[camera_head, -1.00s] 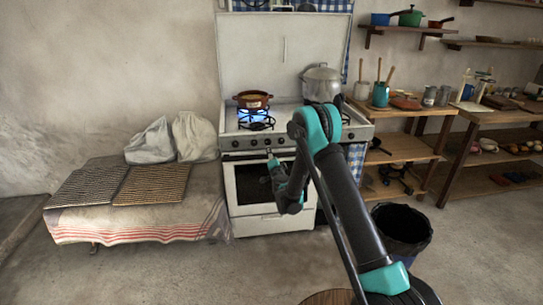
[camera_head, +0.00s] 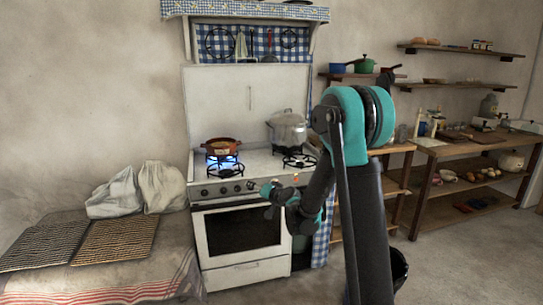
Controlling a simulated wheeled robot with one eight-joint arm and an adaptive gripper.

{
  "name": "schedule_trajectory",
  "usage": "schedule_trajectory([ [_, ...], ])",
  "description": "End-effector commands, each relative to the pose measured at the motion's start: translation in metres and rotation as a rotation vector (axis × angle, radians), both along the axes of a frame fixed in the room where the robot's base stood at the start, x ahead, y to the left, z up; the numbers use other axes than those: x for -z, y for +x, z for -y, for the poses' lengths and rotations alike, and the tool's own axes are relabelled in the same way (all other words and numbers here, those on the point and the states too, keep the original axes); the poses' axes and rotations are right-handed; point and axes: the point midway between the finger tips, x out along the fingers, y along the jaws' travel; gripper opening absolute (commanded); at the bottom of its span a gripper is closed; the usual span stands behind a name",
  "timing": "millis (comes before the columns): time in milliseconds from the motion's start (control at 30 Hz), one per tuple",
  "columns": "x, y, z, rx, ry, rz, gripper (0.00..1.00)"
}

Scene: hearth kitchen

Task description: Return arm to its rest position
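My arm stands in front of the stove in the head view, with its elbow raised high and its forearm reaching down and left. My gripper (camera_head: 270,190) is at the forearm's end, near the stove's front panel and knobs. The gripper is small and foreshortened here, so I cannot tell whether its fingers are open or shut. No held object shows at it. The white stove (camera_head: 240,235) has its lid up. A silver pot (camera_head: 288,130) stands behind on the right.
A cloth-covered bench (camera_head: 150,272) with two woven racks (camera_head: 113,240) and white sacks (camera_head: 162,186) stands left. Wooden shelves (camera_head: 460,195) with food and jars are at right. A dark bin (camera_head: 399,270) is partly hidden behind my arm. Open floor (camera_head: 460,265) lies at lower right.

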Motion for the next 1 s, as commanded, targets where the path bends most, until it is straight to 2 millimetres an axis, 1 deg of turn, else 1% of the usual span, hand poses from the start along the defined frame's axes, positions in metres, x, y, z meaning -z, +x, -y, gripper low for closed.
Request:
schedule_trajectory([
  [33,-0.003,-0.017,0.012,-0.011,-0.039,-0.019,0.54],
  [167,0.0,-0.06,0.037,-0.042,-0.145,-0.081,0.54],
  [367,0.017,-0.133,0.084,-0.067,-0.31,-0.201,0.54],
  [567,0.044,-0.214,0.137,-0.061,-0.471,-0.347,0.54],
  [600,0.05,-0.231,0.148,-0.056,-0.502,-0.379,0.54],
  [667,0.06,-0.257,0.165,-0.045,-0.548,-0.428,0.54],
  [700,0.066,-0.275,0.177,-0.038,-0.579,-0.462,0.54],
  [767,0.076,-0.301,0.194,-0.024,-0.622,-0.514,0.54],
  [800,0.082,-0.317,0.204,-0.014,-0.649,-0.546,0.54],
  [900,0.095,-0.352,0.226,0.011,-0.705,-0.618,0.54],
  [1000,0.105,-0.377,0.241,0.03,-0.744,-0.669,0.54],
])
